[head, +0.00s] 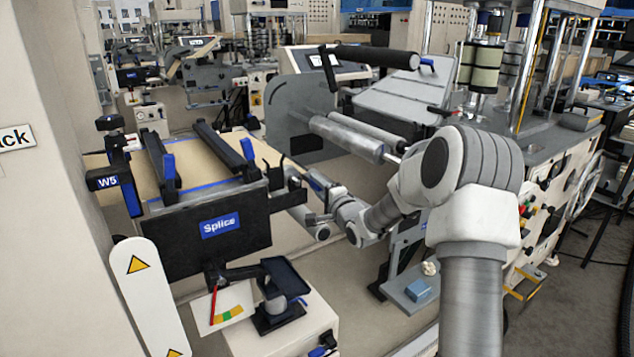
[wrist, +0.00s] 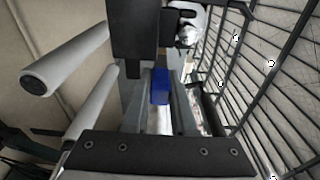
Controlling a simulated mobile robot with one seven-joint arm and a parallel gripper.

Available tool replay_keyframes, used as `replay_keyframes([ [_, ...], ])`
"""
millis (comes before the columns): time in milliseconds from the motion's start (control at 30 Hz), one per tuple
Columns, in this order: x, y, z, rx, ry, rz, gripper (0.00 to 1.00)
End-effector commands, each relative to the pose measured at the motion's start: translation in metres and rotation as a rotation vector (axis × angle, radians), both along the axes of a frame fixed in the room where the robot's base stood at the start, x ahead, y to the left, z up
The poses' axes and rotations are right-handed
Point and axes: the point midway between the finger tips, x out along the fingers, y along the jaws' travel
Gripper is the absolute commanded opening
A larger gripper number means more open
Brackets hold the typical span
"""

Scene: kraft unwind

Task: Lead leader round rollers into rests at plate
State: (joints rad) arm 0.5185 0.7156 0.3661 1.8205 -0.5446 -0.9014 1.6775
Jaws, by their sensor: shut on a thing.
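My gripper (head: 318,188) is just right of the splice table, at the end of my bent arm. It is shut on what I take to be the leader; the grip itself is largely hidden in the head view. In the wrist view a dark bar with screws (wrist: 150,155) crosses the bottom, and a blue block (wrist: 160,87) shows beyond it. Silver rollers (head: 345,137) lie behind my gripper. Two pale rollers (wrist: 65,62) show at the left of the wrist view. The splice plate (head: 185,178) carries brown sheet and two black bars. I cannot make out the rests clearly.
A black panel marked Splice (head: 222,226) fronts the table. A white box with a black tool stand (head: 278,300) is below it. A large machine (head: 560,160) stands at the right. Open floor shows at lower right.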

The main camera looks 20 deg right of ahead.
Motion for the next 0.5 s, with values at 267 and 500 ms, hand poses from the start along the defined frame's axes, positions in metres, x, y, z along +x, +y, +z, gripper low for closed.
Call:
replay_keyframes([
  [267, 0.000, 0.000, -0.035, 0.000, -0.002, 0.000, 0.00],
  [500, 0.000, -0.001, -0.062, 0.001, -0.001, -0.001, 0.00],
])
